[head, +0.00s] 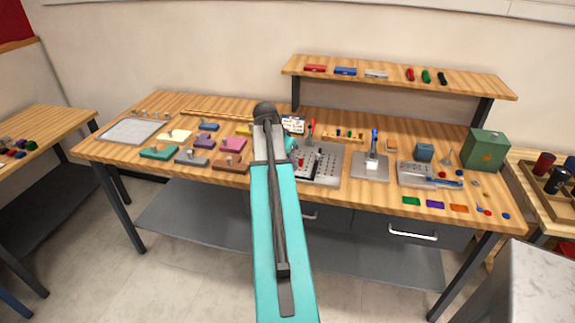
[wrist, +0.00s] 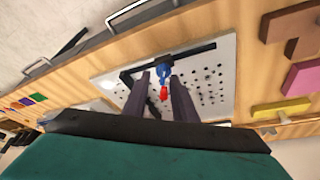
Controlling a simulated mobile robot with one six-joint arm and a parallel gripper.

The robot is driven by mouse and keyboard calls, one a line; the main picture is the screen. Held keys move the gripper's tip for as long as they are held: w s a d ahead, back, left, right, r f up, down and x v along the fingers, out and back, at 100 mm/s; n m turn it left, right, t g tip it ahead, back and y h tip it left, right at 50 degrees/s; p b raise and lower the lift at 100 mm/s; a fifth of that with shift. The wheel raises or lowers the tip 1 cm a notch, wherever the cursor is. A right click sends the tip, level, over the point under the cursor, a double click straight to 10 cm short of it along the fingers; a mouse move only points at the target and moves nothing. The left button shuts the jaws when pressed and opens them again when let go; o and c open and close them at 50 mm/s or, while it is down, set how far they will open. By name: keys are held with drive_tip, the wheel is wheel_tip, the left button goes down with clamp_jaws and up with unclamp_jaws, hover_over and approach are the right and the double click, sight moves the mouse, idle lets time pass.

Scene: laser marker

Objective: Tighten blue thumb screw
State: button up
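In the wrist view, a blue piece (wrist: 163,72), which looks like the blue thumb screw, stands at a black bar on a perforated plate (wrist: 215,75). A red piece (wrist: 163,93) lines up with it, nearer the camera. My gripper (wrist: 160,78) has its two dark fingers apart, one on each side of the blue and red pieces, with gaps showing. I cannot tell how deep the fingertips reach relative to the screw. In the head view, the plate (head: 328,172) lies mid-bench with a red upright handle (head: 312,128); my arm hides the fingers and blue screw.
Right of the plate, a second plate (head: 370,168) carries a blue-topped upright piece (head: 374,136). Colored blocks, including a pink one (head: 233,144), lie to the left. A green box (head: 486,149) stands at the right end.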

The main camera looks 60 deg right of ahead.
drive_tip(key=shift+w+a+r, duration=0.2)
drive_tip(key=shift+a+r, duration=0.1)
drive_tip(key=shift+r, duration=0.3)
drive_tip(key=s+b+v, duration=0.1)
drive_tip(key=b+v, duration=0.1)
drive_tip(key=v, duration=1)
drive_tip(key=shift+w+r+b, duration=0.25)
drive_tip(key=shift+w+b, duration=0.05)
drive_tip(key=shift+w, duration=0.1)
